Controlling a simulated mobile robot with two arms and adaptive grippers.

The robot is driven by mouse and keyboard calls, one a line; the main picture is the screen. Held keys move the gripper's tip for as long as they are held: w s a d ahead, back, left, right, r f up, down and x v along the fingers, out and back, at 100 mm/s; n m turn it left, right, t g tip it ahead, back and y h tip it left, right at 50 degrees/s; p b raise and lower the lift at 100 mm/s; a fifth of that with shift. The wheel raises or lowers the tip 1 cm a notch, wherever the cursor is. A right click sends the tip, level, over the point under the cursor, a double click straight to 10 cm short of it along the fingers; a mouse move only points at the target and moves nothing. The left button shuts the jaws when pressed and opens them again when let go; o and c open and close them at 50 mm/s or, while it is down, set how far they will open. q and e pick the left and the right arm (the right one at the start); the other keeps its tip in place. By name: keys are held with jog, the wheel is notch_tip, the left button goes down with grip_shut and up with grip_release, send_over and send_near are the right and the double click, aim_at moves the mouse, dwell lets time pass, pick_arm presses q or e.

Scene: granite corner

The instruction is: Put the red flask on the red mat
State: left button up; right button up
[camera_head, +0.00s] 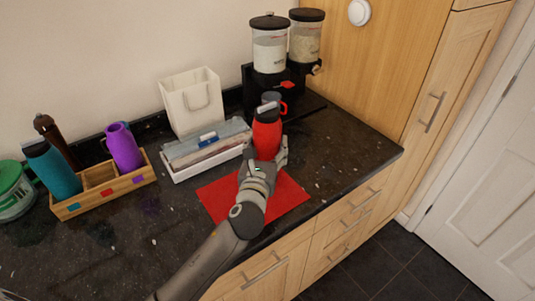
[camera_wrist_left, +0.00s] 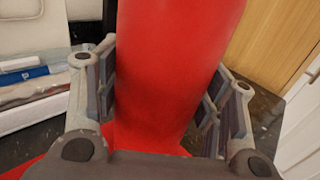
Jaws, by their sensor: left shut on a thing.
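The red flask (camera_head: 267,136) is upright, with a grey and dark top, over the far part of the red mat (camera_head: 291,194) on the dark counter. My left gripper (camera_head: 264,162) is shut on the flask from the front, fingers on both sides. In the left wrist view the flask (camera_wrist_left: 180,60) fills the middle between the fingers of my gripper (camera_wrist_left: 165,95), and some red mat (camera_wrist_left: 30,170) shows below. The flask's base is hidden by the gripper, so I cannot tell if it touches the mat. My right gripper is not in view.
A wooden caddy (camera_head: 105,190) with a teal bottle (camera_head: 52,169) and purple flask (camera_head: 124,147) stands left. A white tray (camera_head: 205,164), white bin (camera_head: 191,102) and two dispensers (camera_head: 270,47) stand behind. The counter's right end (camera_head: 365,150) is clear.

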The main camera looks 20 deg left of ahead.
pick_arm(q)
jog(key=shift+s+d+f, duration=0.1)
jog(key=shift+f, duration=1)
jog(key=shift+f, duration=0.1)
jog(key=o, duration=1.3)
jog(key=shift+f, duration=0.1)
